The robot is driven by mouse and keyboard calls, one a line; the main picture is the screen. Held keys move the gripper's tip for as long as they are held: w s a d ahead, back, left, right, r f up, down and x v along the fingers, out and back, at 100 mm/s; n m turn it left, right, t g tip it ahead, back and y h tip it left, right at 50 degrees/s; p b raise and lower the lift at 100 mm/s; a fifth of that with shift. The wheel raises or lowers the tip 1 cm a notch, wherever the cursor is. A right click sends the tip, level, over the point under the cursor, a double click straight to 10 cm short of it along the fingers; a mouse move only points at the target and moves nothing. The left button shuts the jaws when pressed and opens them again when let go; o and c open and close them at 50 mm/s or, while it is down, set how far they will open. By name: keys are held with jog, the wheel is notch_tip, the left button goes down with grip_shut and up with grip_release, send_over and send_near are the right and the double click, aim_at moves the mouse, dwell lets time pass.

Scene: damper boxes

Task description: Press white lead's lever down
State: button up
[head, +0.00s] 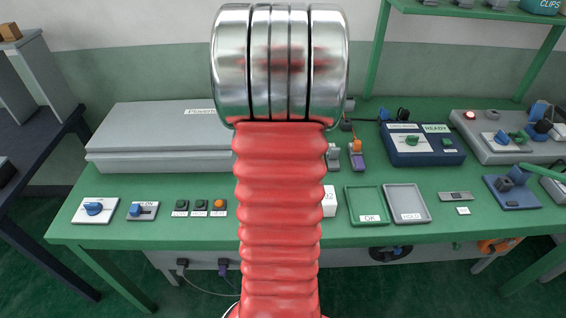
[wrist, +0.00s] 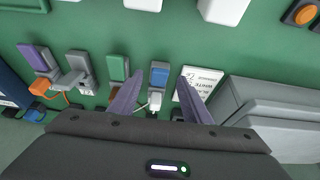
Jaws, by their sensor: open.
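In the wrist view a row of small lever blocks stands on the green bench. A blue-topped block (wrist: 159,76) with a white part (wrist: 155,99) at its lower end lies between my fingers. I cannot tell whether its lever is up or down. A green-topped block (wrist: 118,68) stands to its left. A white printed card (wrist: 198,82), partly readable as "WHITE", lies to its right, partly behind my right finger. My gripper (wrist: 157,84) is open, its two purple-grey fingers apart on either side of the blue-topped block.
A large grey case (wrist: 270,105) is close on the right. In the head view, green and grey trays (head: 367,219) lie right of my arm, before a blue panel (head: 423,155).

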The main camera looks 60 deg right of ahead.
jog(key=shift+x, duration=1.7)
jog(key=shift+c, duration=0.5)
jog(key=c, duration=0.9)
jog(key=shift+c, duration=0.2)
